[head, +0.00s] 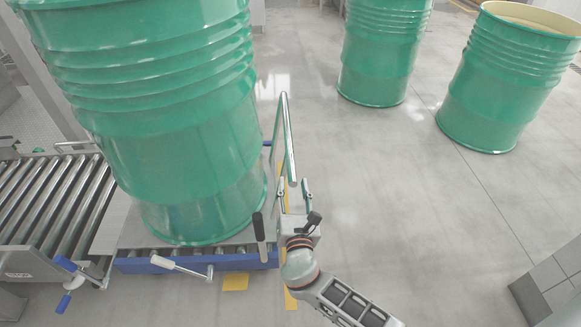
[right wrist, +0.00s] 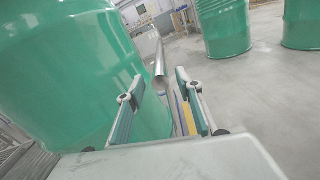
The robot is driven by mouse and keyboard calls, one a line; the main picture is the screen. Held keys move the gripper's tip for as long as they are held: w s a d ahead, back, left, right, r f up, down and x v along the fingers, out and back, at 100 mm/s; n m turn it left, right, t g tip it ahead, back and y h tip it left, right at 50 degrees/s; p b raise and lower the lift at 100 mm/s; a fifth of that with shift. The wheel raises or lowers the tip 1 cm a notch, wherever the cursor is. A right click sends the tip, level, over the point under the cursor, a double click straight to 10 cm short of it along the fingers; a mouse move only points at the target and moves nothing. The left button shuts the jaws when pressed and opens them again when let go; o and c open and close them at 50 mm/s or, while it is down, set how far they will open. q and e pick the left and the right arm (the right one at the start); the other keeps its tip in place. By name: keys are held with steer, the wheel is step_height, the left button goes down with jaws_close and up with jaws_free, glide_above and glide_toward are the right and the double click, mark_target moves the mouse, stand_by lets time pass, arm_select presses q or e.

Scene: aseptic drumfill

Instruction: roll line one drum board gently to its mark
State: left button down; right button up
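A large green drum (head: 180,130) stands upright on a grey board (head: 118,232). The board lies on rollers in a blue-edged frame (head: 200,261) at the left. My right gripper (head: 294,188) is just right of the drum, by a slanted metal rail (head: 287,135). In the right wrist view the fingers (right wrist: 158,82) are spread apart. The rail's end (right wrist: 160,80) shows between them, and they do not look closed on it. The drum (right wrist: 65,70) fills the left of that view. My left gripper is not in view. No board mark can be made out.
A roller conveyor (head: 45,200) adjoins the frame at the left. Two more green drums (head: 382,55) (head: 505,80) stand behind at the right. The floor between is clear.

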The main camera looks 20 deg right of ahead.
mark_target(292, 168)
steer(key=shift+b+x, duration=0.6)
steer(key=shift+x, duration=3.15)
steer(key=shift+f, duration=0.1)
jaws_close()
